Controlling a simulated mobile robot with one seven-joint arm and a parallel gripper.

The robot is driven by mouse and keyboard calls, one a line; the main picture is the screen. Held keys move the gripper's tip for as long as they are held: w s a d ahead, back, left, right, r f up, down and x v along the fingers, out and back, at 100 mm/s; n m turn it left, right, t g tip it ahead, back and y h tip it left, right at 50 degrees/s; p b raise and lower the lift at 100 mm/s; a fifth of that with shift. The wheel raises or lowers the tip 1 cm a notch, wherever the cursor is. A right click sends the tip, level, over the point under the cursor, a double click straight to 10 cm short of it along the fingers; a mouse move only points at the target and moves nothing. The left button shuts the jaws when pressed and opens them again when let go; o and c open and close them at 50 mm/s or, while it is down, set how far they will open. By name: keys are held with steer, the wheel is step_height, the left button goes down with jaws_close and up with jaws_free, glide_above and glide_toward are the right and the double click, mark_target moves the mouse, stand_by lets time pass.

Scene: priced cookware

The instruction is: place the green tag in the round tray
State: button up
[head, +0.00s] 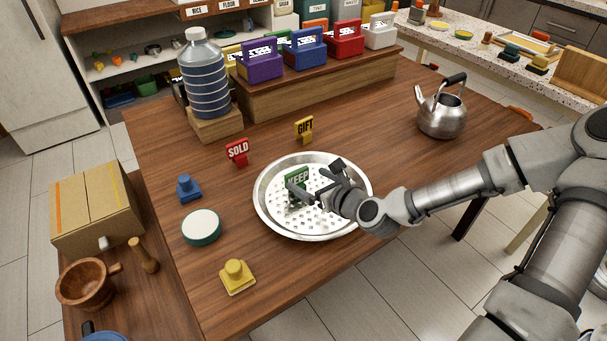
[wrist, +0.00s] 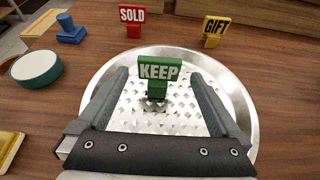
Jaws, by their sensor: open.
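The green tag (head: 297,180), lettered KEEP, stands upright in the round tray (head: 263,212), a shiny metal dish with a perforated floor. In the wrist view the green tag (wrist: 158,72) rises above the floor of the round tray (wrist: 240,95). My gripper (head: 315,190) is over the tray with its fingers spread. In the wrist view my gripper (wrist: 158,85) has one finger on each side of the tag, with a gap at both sides. The tag's base is partly visible and seems to rest on the tray floor.
A red SOLD tag (head: 238,152) and a yellow GIFT tag (head: 304,129) stand behind the tray. A blue stamp-like block (head: 188,188), a round green-sided tin (head: 202,227) and a yellow block (head: 237,276) lie left. A kettle (head: 441,112) stands back right.

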steer(key=p+v, duration=0.7)
steer(key=p, duration=0.1)
steer(key=shift+p, duration=0.3)
steer(key=shift+s+d+r, duration=0.15)
stand_by(0.4)
